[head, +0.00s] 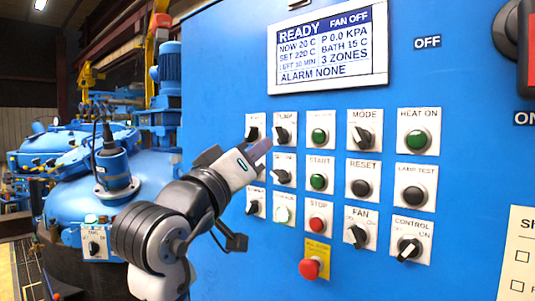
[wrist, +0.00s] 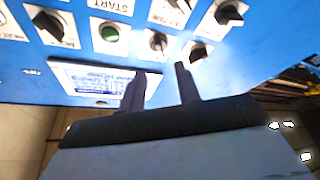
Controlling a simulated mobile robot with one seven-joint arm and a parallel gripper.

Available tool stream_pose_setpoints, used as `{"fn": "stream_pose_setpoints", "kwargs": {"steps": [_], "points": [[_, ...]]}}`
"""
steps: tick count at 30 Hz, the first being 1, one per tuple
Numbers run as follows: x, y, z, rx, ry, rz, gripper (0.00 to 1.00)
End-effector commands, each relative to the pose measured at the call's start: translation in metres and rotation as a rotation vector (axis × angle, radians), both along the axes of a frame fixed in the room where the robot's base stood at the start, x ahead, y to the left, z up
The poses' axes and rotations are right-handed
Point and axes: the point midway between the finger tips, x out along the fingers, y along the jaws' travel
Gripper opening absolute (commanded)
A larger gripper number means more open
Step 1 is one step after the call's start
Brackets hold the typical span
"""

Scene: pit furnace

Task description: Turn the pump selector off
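The pump selector (head: 281,134) is a black knob on a white plate in the top row of the blue panel, second from the left. Its label is small but looks like PUMP. It appears in the wrist view as a black knob (wrist: 156,42) just beyond the fingertips. Which mark its handle points to is too small to read. My gripper (head: 262,149) is just left of and below this knob in the head view. In the wrist view its two dark fingers (wrist: 158,72) are apart with nothing between them, and no contact with the knob shows.
Another selector (head: 252,133) is close left, partly behind my gripper. A lower selector (head: 283,176), green buttons (head: 319,136) and the MODE selector (head: 361,136) are nearby. A display (head: 330,50) reading READY is above. A red emergency button (head: 310,268) sticks out below.

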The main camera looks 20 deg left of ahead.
Motion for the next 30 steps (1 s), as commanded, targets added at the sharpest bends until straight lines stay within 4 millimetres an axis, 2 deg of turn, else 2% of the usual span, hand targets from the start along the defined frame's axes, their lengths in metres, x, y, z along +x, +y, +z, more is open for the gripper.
{"fn": "stream_pose_setpoints", "kwargs": {"steps": [3, 10, 15, 30], "points": [[-0.025, 0.004, -0.011, 0.003, -0.002, 0.004, 0.33], [-0.054, 0.007, -0.020, 0.002, -0.001, 0.001, 0.33], [-0.060, 0.008, -0.021, 0.001, 0.000, 0.000, 0.33], [-0.059, 0.009, -0.021, 0.000, -0.007, 0.005, 0.33]]}}
